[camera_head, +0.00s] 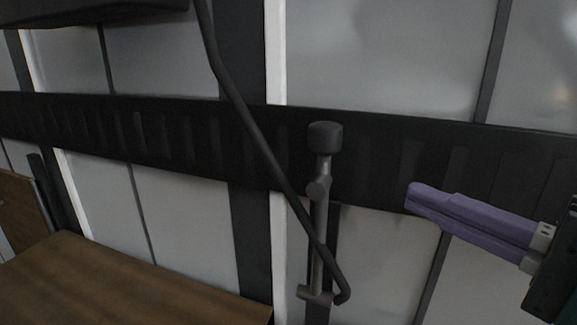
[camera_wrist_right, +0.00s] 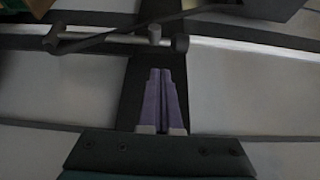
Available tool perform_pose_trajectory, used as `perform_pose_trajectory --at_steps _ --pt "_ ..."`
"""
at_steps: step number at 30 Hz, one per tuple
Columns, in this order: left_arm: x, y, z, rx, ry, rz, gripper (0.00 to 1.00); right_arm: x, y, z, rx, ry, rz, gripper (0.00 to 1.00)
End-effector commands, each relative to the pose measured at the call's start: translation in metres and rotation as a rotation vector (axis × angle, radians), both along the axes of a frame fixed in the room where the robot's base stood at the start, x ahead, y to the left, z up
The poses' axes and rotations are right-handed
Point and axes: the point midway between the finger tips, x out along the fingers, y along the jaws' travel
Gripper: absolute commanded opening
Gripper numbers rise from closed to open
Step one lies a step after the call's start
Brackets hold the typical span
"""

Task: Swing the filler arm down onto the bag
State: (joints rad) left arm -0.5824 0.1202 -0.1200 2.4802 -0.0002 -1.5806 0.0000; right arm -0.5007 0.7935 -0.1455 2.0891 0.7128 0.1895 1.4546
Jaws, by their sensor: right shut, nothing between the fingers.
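The filler arm (camera_head: 318,235) is a grey metal bar with a dark round knob (camera_head: 325,137) at its top. It stands roughly upright in front of the wall in the head view, with a dark hose (camera_head: 258,138) running down to its lower end. In the right wrist view the filler arm (camera_wrist_right: 105,36) lies across the top, beyond the fingertips. My right gripper (camera_head: 412,196) has purple fingers, shut and empty, to the right of the knob and apart from it. It also shows in the right wrist view (camera_wrist_right: 160,72). I cannot make out a bag. My left gripper is not in view.
A brown wooden surface (camera_head: 120,285) is at the lower left. A dark ribbed horizontal band (camera_head: 185,140) crosses the pale panelled wall behind the filler arm. A dark object (camera_head: 80,12) hangs at the upper left. The space between my right fingers and the filler arm looks clear.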

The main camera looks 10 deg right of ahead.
Motion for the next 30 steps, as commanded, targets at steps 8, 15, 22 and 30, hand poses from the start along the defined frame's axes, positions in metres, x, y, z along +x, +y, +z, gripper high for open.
perform_pose_trajectory --at_steps 8,15,22,30 --pt "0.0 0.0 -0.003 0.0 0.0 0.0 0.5 0.024 0.011 0.001 0.001 -0.006 -0.001 0.0" --pt "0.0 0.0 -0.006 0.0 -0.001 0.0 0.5 0.061 0.029 0.001 0.0 -0.005 -0.001 0.0" --pt "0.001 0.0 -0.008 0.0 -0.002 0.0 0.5 0.085 0.04 0.0 -0.001 -0.002 -0.001 0.0" --pt "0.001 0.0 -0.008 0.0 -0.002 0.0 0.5 0.09 0.043 0.0 -0.001 0.0 0.0 0.0"
